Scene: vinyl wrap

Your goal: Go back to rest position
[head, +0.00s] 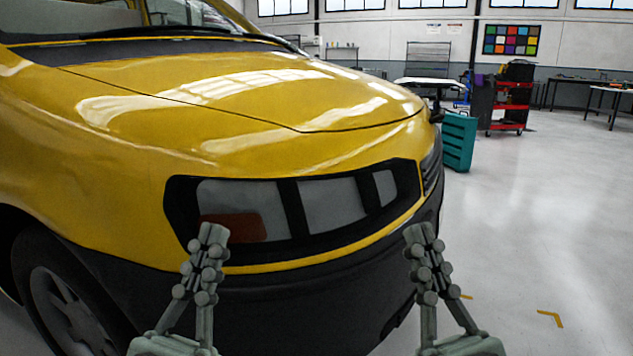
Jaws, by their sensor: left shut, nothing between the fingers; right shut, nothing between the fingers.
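My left gripper (213,237) is shut and empty, pointing up in front of the car's headlight area. My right gripper (419,235) is shut and empty, pointing up in front of the right part of the dark bumper. A yellow car (250,95) fills the left and middle of the head view. Its headlight (330,204) is a black-framed panel with grey panes. A reddish-brown patch (240,228) shows on its lower left part, partly hidden by my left gripper. I cannot tell whether either gripper touches the car.
The dark bumper (300,310) and front wheel (62,305) are close ahead. A teal cabinet (459,141) and a red tool cart (511,100) stand further back on the right. The grey floor (560,220) at right is open, with yellow corner marks (550,318).

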